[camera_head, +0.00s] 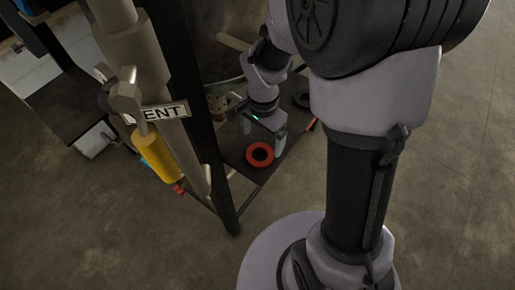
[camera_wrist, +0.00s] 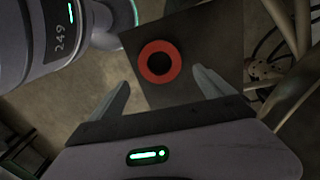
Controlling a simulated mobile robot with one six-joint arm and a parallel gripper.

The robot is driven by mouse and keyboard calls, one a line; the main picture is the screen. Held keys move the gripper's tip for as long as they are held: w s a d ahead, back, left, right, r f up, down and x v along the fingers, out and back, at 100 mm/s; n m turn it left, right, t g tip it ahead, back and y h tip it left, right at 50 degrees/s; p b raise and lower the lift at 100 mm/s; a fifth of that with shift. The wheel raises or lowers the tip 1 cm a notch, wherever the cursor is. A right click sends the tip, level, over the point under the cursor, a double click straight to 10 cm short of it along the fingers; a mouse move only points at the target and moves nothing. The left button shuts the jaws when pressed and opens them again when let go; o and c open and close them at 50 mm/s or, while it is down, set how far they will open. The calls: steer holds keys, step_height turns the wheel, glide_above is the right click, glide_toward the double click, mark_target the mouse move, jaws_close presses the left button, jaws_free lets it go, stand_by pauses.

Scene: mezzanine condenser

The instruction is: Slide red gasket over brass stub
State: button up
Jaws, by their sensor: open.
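The red gasket (camera_head: 260,154) is a flat ring lying on a dark plate (camera_head: 240,172) low in the frame structure. In the wrist view the gasket (camera_wrist: 159,48) lies ahead of and between my fingertips, on the dark plate (camera_wrist: 213,32), with a dark middle. My gripper (camera_wrist: 161,84) is open and empty, with one finger on each side. In the head view my gripper (camera_head: 262,128) is just above and behind the gasket, apart from it as far as I can tell. I cannot make out the brass stub for certain in either view.
A pale vertical pipe with a "...ENT" sign (camera_head: 164,112), a yellow cylinder (camera_head: 157,158) and a dark post (camera_head: 207,120) stand left of the plate. Cables and pale pipes (camera_wrist: 287,85) crowd the wrist view's right. Bare floor (camera_head: 455,150) lies to the right.

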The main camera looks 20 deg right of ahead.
mark_target(260, 157)
steer(key=f+b, duration=0.1)
steer(key=f, duration=0.1)
steer(key=f+b, duration=0.1)
steer(key=f, duration=0.1)
steer(key=f+b, duration=0.1)
steer(key=f, duration=0.1)
steer(key=shift+s+a+f, duration=0.1)
steer(key=shift+a+f, duration=0.2)
steer(key=shift+f, duration=0.05)
steer(key=shift+r, duration=0.15)
steer(key=shift+c, duration=0.6)
steer(key=c, duration=1.3)
